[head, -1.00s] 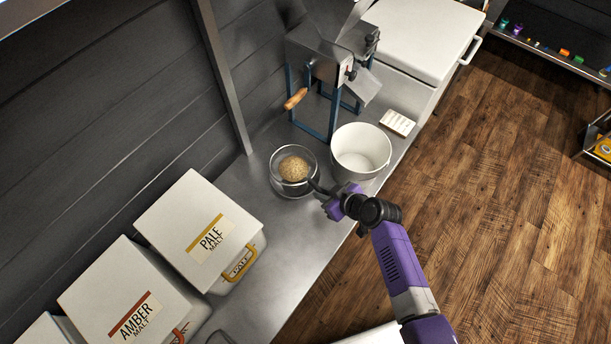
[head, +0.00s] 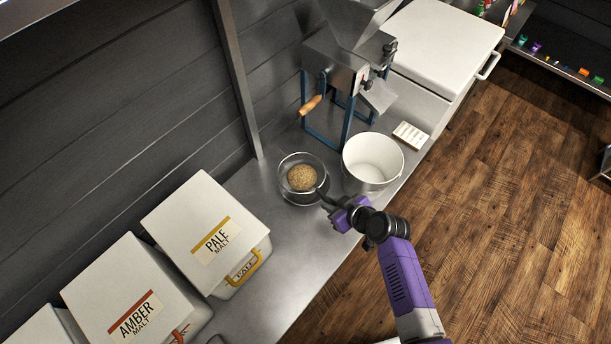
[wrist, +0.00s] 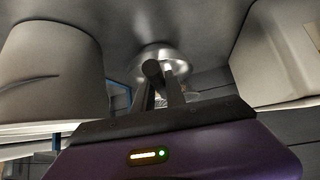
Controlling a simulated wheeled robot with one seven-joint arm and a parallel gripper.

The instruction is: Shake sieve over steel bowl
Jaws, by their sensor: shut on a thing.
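The steel bowl (head: 287,192) stands on the steel counter, left of the white bucket. It also shows in the wrist view (wrist: 150,58). The sieve (head: 302,178) is over the bowl's opening, with a round patch of tan grain in it. I cannot tell how far its rim is above the bowl. Its dark handle (head: 324,197) runs toward the lower right into my gripper (head: 336,206). In the wrist view my gripper (wrist: 160,92) is shut on the handle, whose round dark end (wrist: 152,70) faces the camera. The bowl's inside is mostly hidden by the sieve.
A white bucket (head: 372,162) stands close right of the bowl. Behind is a grain mill (head: 337,62) with a wooden crank (head: 311,105). Left are bins of pale malt (head: 206,232) and amber malt (head: 137,292). The counter (head: 270,238) in front of the bowl is clear.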

